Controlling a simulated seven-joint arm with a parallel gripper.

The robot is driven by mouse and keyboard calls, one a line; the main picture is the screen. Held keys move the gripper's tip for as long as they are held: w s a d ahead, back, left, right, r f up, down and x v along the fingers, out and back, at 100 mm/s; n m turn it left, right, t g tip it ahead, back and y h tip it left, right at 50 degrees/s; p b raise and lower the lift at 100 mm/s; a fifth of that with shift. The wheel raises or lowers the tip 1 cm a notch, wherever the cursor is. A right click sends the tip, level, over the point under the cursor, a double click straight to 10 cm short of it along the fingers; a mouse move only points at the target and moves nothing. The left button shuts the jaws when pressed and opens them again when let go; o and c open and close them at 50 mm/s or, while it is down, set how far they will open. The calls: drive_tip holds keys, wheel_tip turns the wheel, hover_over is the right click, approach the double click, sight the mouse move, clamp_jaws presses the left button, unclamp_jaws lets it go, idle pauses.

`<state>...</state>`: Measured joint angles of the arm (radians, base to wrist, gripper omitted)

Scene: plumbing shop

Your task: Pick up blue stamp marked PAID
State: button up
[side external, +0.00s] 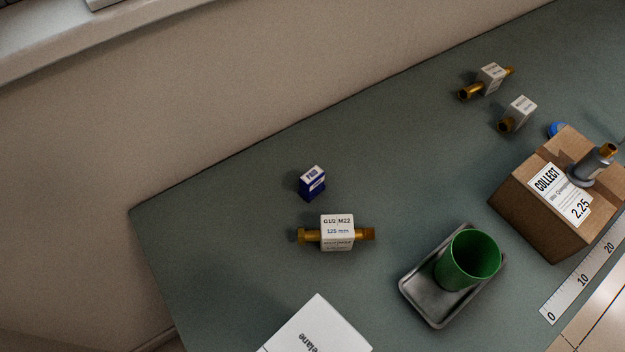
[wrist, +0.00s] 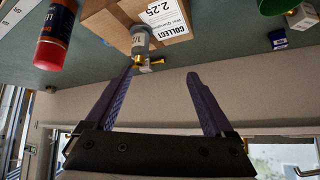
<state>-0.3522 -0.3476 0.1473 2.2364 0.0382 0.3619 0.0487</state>
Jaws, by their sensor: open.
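The blue stamp marked PAID (side external: 312,184) stands on the grey-green bench top, with a white label on top, in the left half of the side view. It also shows small at the upper right of the wrist view (wrist: 278,39). My gripper (wrist: 161,72) shows only in the wrist view, its two dark fingers spread apart with nothing held between them. The stamp lies beyond and to the right of the fingers there, well apart from them.
A brass fitting with a white tag (side external: 337,233) lies just below the stamp. A white box (side external: 318,328), a metal tray (side external: 430,312) with a green cup (side external: 468,260), and a cardboard box (side external: 545,215) stand nearby. A red canister (wrist: 55,35) shows in the wrist view.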

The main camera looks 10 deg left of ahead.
drive_tip(key=w+a+f+n+y, duration=0.2)
drive_tip(key=w+a, duration=0.3)
drive_tip(key=a, duration=0.7)
drive_tip(key=n+y, duration=0.3)
drive_tip(key=y, duration=0.3)
approach(315, 177)
drive_tip(key=w+r, duration=0.4)
drive_tip(key=f+n, duration=0.1)
drive_tip(key=s+f+n, duration=0.1)
drive_tip(key=f, duration=0.1)
drive_tip(key=s+a+f, duration=0.1)
drive_tip(key=f, duration=0.1)
drive_tip(key=shift+s+n, duration=0.2)
drive_tip(key=shift+n, duration=0.2)
drive_tip(key=shift+s+a+x, duration=0.1)
drive_tip(key=shift+x, duration=1.7)
drive_tip(key=shift+s+a+x, duration=0.1)
drive_tip(key=shift+x, duration=1.75)
drive_tip(key=shift+r, duration=0.15)
clamp_jaws()
